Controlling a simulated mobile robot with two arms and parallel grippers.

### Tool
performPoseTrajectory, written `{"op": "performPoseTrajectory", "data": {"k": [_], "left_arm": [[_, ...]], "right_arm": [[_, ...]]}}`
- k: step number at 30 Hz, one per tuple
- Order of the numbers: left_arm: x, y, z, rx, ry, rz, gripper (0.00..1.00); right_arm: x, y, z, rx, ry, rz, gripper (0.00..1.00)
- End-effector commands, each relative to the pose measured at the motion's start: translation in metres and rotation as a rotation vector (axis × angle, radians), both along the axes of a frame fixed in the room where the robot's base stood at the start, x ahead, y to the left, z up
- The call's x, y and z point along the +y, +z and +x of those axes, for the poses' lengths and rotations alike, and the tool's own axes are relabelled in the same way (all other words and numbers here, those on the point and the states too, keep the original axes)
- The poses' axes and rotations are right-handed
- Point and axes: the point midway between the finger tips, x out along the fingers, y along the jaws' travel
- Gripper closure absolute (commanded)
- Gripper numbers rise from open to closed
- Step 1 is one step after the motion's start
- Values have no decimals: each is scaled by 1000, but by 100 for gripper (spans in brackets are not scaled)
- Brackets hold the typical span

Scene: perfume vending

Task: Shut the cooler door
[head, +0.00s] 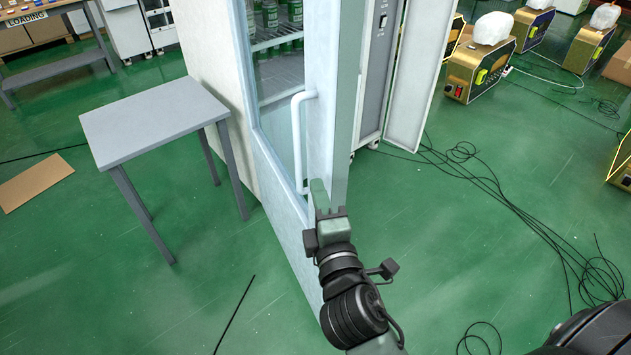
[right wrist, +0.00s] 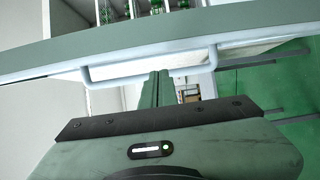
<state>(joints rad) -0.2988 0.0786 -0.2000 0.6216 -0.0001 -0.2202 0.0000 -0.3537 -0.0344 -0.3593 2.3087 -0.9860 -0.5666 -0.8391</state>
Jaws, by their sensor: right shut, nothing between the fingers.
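The cooler door (head: 328,75) has a pale blue frame, a grey-green edge and a white bar handle (head: 296,140). It appears to stand open, though I cannot tell how far. In the right wrist view the door (right wrist: 240,25) crosses the top, with its handle (right wrist: 130,80) below. My right gripper (head: 319,195) is shut and empty, its fingertips close to the lower end of the handle and the door face. In the wrist view the fingers (right wrist: 155,90) overlap the handle bar; I cannot tell whether they touch it. My left gripper is not in view.
A grey table (head: 150,115) stands left of the cooler. Green bottles (head: 270,15) stand on the cooler's shelves. A grey and white cabinet (head: 405,75) is behind the door. Loose black cables (head: 500,200) lie on the green floor at right, near gold machines (head: 480,65).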

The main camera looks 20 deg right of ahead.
Motion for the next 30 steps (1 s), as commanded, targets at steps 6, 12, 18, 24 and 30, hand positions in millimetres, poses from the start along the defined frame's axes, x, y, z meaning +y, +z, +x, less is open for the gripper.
{"op": "performPoseTrajectory", "data": {"k": [6,12,18,24,30], "left_arm": [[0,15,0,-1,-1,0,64],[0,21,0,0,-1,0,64],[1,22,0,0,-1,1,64],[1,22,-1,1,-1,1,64],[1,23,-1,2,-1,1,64]], "right_arm": [[-6,4,42,-2,-1,-1,100],[-10,2,71,-1,0,1,100],[-12,0,83,1,1,2,100],[-12,0,83,1,1,2,100],[-13,0,83,1,3,1,100]]}}
